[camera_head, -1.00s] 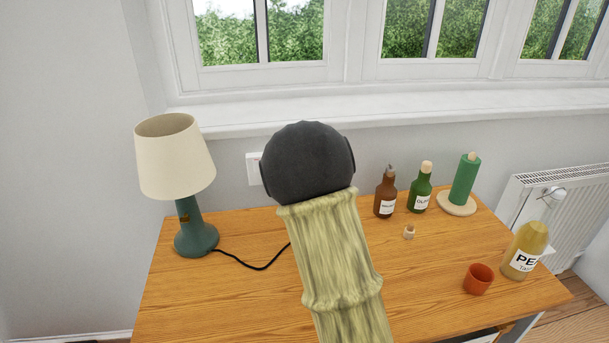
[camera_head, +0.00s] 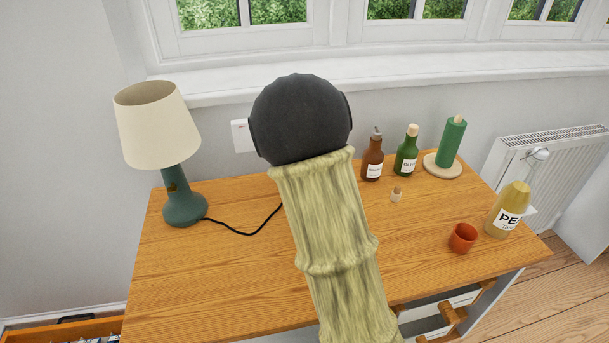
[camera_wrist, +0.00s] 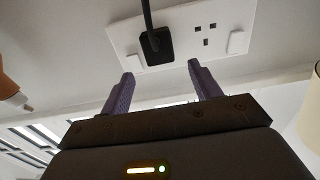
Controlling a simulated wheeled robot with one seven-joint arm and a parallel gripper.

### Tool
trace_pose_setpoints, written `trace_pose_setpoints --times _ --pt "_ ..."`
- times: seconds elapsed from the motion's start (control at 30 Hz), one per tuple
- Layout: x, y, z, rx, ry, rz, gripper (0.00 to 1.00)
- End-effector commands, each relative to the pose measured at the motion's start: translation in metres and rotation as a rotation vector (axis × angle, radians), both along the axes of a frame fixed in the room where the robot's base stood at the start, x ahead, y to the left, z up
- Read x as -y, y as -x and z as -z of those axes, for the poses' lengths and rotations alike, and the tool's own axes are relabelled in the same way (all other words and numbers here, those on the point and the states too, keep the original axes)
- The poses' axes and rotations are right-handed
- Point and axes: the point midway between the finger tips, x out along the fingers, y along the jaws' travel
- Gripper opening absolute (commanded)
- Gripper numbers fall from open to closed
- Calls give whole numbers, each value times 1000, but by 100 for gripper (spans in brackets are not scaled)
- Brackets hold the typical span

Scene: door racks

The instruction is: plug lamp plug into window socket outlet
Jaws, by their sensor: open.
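The black lamp plug (camera_wrist: 157,46) sits against the white double socket (camera_wrist: 222,25), over its left outlet in the wrist view. Its cord runs up out of that view. The right outlet's holes are bare. My gripper (camera_wrist: 160,72) is open, its two purple fingers apart just below the plug, with nothing seen between the tips. In the head view, my arm hides the gripper and plug, and the socket (camera_head: 241,137) shows only its left edge. The lamp (camera_head: 160,130) stands upright at the table's left, its black cord (camera_head: 235,232) running behind my arm.
The wooden table (camera_head: 220,280) has free room at front left. A brown bottle (camera_head: 372,158), green bottle (camera_head: 406,155), green roll (camera_head: 451,145), small cork-topped jar (camera_head: 396,195), red cup (camera_head: 462,238) and yellow bottle (camera_head: 508,212) stand right of my arm. The windowsill (camera_head: 400,80) juts above.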

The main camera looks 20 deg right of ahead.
Motion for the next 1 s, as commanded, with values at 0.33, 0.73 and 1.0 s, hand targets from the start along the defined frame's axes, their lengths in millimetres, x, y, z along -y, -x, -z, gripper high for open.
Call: trace_pose_setpoints --times 0.33,0.73,1.0 --pt "-7 56 3 3 -2 0 63" --pt "-11 81 3 7 2 4 63" --pt "-12 91 3 6 2 7 63"
